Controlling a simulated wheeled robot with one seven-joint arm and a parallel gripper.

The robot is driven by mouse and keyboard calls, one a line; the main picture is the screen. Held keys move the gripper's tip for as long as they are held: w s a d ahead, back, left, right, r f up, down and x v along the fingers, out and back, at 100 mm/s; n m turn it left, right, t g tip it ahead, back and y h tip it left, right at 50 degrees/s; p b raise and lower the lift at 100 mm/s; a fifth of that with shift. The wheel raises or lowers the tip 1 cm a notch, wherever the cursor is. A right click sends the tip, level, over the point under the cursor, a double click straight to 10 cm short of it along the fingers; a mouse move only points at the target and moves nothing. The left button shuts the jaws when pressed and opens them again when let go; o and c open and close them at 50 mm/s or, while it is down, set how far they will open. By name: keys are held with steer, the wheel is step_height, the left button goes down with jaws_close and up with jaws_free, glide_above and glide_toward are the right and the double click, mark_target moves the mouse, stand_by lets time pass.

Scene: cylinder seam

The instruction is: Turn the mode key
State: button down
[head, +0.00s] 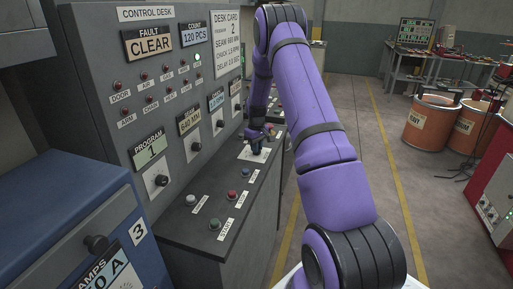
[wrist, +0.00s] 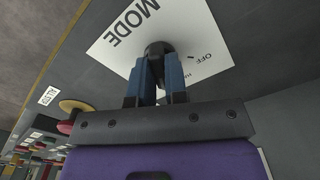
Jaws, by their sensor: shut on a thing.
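The mode key (wrist: 158,48) is a dark round-topped knob on a white plate marked MODE (wrist: 112,42). The word OFF shows on the plate to the right of the key, with a partly hidden word beside it. My gripper (wrist: 160,72) is shut on the key, one blue finger on each side, and the fingers hide its lower part. In the head view my gripper (head: 256,146) reaches down to the white plate (head: 247,156) on the desk's ledge. The key itself is too small and covered to make out there.
The control desk's upright panel (head: 110,90) with lamps, displays and knobs stands close to the left of my gripper. Several push buttons (head: 214,223) sit on the ledge nearer me. A yellow and red button (wrist: 72,106) shows left in the wrist view. Open floor lies to the right.

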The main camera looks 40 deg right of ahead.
steer(key=shift+m, duration=1.6)
steer(key=c, duration=1.1)
jaws_free()
steer(key=shift+c, duration=0.2)
steer(key=shift+r, duration=0.1)
step_height(320, 180, up, 11)
